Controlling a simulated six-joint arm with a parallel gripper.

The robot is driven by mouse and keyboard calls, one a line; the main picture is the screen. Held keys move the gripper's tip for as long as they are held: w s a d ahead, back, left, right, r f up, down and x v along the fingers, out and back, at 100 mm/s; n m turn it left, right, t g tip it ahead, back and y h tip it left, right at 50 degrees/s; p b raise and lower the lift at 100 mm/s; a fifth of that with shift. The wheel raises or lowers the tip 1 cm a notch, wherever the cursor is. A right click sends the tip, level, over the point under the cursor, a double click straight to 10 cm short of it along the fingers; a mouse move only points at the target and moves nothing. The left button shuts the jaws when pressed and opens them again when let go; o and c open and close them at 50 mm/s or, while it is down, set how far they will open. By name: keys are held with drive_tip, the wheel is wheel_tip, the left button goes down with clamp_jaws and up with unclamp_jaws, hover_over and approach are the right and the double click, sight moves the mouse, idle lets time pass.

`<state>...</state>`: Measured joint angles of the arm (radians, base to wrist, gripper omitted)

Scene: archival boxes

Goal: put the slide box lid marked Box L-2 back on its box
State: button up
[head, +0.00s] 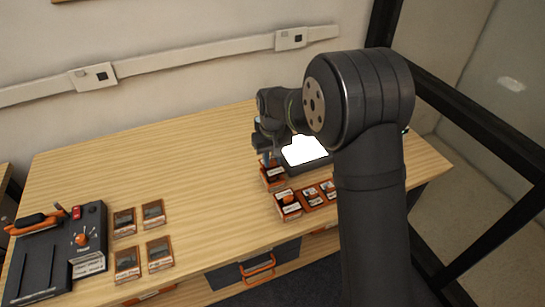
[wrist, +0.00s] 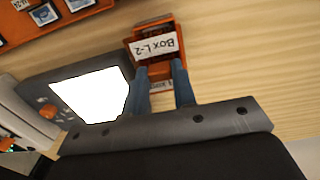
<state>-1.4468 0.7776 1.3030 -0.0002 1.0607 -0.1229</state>
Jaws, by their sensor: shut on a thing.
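An orange piece with a white label reading Box L-2 (wrist: 155,47) is at the top centre of the wrist view, and I take it for the lid. My gripper (wrist: 159,67) has its two blue-grey fingers shut on the near side of it. A second, partly hidden white label (wrist: 160,87) shows between the fingers. In the head view my gripper (head: 268,158) points down at an orange box with white labels (head: 273,178), left of the light panel. I cannot tell from these views whether the lid touches its box.
A light panel with a bright white screen (head: 304,151) stands right beside the gripper. Several orange boxes (head: 288,205) sit in front of it. A dark slide device (head: 80,240) and several framed slides (head: 124,222) are at the left. The middle of the wooden table (head: 200,170) is clear.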

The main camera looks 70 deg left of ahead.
drive_tip(key=shift+f, duration=0.1)
idle(0.3)
drive_tip(key=shift+f, duration=0.6)
drive_tip(key=shift+f, duration=0.6)
drive_tip(key=shift+f, duration=0.25)
idle(0.7)
drive_tip(key=o, duration=1)
drive_tip(key=shift+o, duration=0.2)
